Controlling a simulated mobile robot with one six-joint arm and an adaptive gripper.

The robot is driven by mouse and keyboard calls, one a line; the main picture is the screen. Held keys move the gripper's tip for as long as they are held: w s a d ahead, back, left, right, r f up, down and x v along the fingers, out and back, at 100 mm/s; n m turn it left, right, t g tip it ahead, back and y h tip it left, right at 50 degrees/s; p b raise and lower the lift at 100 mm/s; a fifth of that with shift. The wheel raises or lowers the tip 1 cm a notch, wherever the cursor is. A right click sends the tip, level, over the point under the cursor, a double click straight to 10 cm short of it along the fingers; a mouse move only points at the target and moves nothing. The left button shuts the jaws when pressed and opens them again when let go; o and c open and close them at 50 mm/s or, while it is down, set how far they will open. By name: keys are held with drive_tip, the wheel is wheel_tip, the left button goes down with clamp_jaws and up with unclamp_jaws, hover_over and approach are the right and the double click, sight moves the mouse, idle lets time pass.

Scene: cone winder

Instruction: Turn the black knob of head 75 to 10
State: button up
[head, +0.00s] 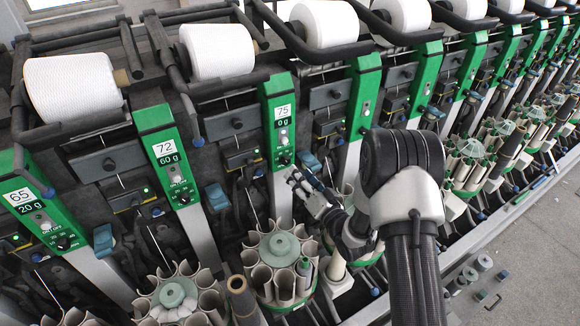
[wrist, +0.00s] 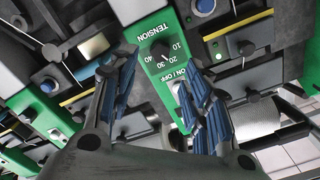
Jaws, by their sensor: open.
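The green panel of head 75 (head: 279,88) stands near the middle of the head view, with "75" and "0 g" on its displays. Its black knob (head: 285,160) sits low on the panel, just above and left of my gripper (head: 303,184). In the wrist view, a black knob (wrist: 160,48) sits under the word TENSION, with 10, 20, 30 and 40 around it. Its pointer is too small to read surely. My gripper (wrist: 160,76) is open, with ribbed blue pads either side of the panel's line. The knob lies beyond the fingertips, apart from them.
A white ON/OFF switch (wrist: 180,88) is beside the knob scale. Neighbouring panels 72 (head: 168,155) and 65 (head: 42,210) stand to the left. White yarn cones (head: 325,22) line the top. A round magazine of tubes (head: 279,262) stands below head 75.

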sight(287, 162)
drive_tip(key=x, duration=0.6)
drive_tip(key=shift+w+a+b, duration=0.2)
drive_tip(key=shift+w+b, duration=0.05)
drive_tip(key=shift+b, duration=0.1)
clamp_jaws()
